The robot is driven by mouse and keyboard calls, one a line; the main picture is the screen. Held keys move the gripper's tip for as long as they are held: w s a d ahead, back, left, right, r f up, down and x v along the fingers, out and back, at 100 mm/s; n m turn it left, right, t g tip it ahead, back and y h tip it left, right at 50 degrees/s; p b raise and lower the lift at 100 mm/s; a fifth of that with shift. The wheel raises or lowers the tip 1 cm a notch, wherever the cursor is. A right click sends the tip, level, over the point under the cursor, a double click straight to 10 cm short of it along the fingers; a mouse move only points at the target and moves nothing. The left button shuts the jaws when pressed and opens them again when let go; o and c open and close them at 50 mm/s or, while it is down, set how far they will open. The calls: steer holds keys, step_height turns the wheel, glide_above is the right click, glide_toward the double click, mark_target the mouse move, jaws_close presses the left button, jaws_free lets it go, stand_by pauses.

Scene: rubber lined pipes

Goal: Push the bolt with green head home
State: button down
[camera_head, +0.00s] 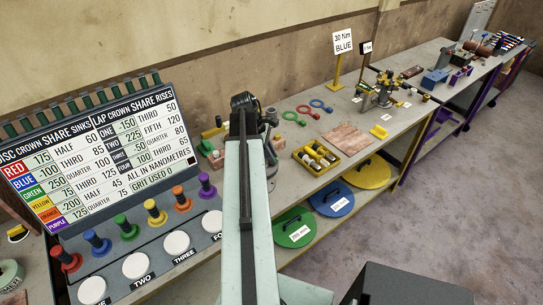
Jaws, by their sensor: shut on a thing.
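The bolt with the green head (121,220) stands upright in the sloping grey console at the left. All these heads stand clear above the panel. My arm rises through the middle of the view, to the right of the row. My gripper's fingertips are hidden by the arm, so I cannot see what they hold.
Red (65,255), orange (179,192) and purple (204,179) bolts share the row. White round buttons (135,265) lie in front, and a lettered board (95,150) stands behind. A long bench (310,178) with a yellow tray (300,155) runs right. The floor (450,210) at right is clear.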

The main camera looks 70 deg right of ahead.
steer(key=shift+f, duration=0.25)
steer(key=c, duration=1.2)
jaws_free()
steer(key=shift+o, duration=0.2)
step_height(320, 180, up, 8)
steer(key=p, duration=0.8)
steer(key=shift+r, duration=0.1)
